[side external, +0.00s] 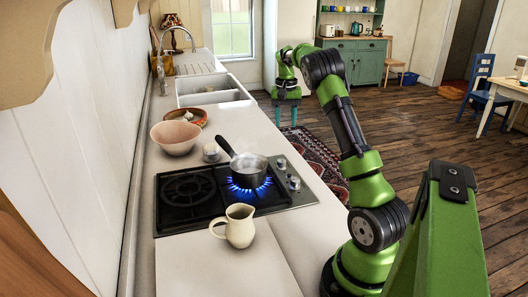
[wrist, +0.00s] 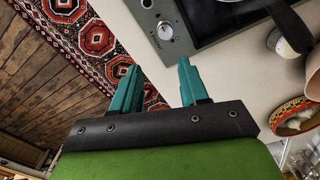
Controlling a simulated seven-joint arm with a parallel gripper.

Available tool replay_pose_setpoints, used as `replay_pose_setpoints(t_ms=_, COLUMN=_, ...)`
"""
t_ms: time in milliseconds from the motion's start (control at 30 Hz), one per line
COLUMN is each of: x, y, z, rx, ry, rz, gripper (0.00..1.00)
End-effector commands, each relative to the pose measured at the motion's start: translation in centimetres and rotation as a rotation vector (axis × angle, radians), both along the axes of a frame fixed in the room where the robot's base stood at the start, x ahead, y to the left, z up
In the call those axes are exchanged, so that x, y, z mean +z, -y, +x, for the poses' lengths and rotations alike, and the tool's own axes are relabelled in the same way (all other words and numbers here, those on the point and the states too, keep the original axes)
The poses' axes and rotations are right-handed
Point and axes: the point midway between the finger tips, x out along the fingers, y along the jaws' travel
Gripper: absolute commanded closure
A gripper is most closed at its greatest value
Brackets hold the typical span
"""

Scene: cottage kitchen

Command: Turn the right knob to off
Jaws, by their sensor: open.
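The black hob (side external: 205,212) sits in the counter, with a row of knobs along its right side. The far knob (side external: 281,162) and the near knob (side external: 294,183) show in the side view. The wrist view shows the far knob (wrist: 165,30) beyond my fingertips, with part of another knob at the top edge. Which one is meant by right is not marked. My gripper (side external: 286,114) is open and empty, fingers pointing down, beyond the hob. In the wrist view its fingers (wrist: 156,65) are apart from the knob.
The pan handle (side external: 224,145) points back and left. A cream jug (side external: 239,227) stands at the hob's near edge. A pink bowl (side external: 176,137), a red-rimmed dish (side external: 199,115) and a sink (side external: 210,90) lie further left and back. A patterned rug (wrist: 88,35) covers the floor beside the counter.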

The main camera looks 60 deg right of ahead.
Motion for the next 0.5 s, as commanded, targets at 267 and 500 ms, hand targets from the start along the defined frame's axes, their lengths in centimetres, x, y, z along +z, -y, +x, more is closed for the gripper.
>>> replay_pose_setpoints(t_ms=267, x=0.8, y=-0.5, z=0.7, rx=0.032, ry=0.003, rz=0.022, gripper=0.56)
replay_pose_setpoints(t_ms=500, x=-3.6, y=-0.6, z=0.7, rx=0.034, ry=0.003, rz=0.023, gripper=0.56)
